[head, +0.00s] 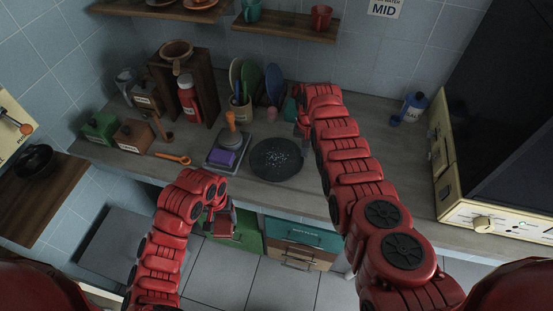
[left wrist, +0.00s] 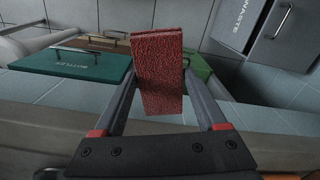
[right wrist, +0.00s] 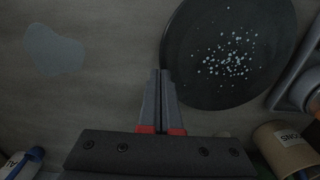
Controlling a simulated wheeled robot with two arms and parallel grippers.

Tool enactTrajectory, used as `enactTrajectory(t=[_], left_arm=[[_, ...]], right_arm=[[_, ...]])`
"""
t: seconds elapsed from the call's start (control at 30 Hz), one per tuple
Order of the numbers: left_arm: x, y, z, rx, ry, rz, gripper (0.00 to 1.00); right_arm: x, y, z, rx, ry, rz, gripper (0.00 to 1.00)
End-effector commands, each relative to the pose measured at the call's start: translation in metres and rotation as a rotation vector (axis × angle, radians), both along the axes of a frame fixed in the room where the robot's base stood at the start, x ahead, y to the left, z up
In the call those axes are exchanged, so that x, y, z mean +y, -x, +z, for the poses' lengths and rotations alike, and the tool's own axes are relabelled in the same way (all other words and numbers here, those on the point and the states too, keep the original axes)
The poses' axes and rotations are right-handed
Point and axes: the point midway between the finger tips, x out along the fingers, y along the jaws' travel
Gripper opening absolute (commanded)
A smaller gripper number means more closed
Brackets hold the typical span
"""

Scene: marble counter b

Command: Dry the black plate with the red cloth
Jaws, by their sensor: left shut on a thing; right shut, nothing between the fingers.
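The black plate (head: 262,166) lies on the counter with many pale water drops on it. It also shows at the upper right of the right wrist view (right wrist: 185,62). My left gripper (left wrist: 158,72) is shut on the folded red cloth (left wrist: 162,88), which hangs in front of the counter's drawers, away from the plate. My right gripper (right wrist: 160,74) is shut and empty, low over the counter at the plate's edge. I cannot tell whether it touches the plate.
A utensil holder (head: 241,113) is behind. A wet patch (right wrist: 52,50) lies on the counter. An appliance (head: 495,210) stands at right.

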Motion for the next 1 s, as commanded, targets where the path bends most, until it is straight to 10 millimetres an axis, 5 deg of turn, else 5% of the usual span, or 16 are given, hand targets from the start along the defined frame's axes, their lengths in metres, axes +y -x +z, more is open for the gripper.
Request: enactTrajectory(t=[1.0], left_arm=[[0.0001, 0.0, -0.0093, 0.0, 0.0, 0.0, 0.29]], right_arm=[[0.0, 0.0, -0.0097, 0.0, 0.0, 0.0, 0.0]])
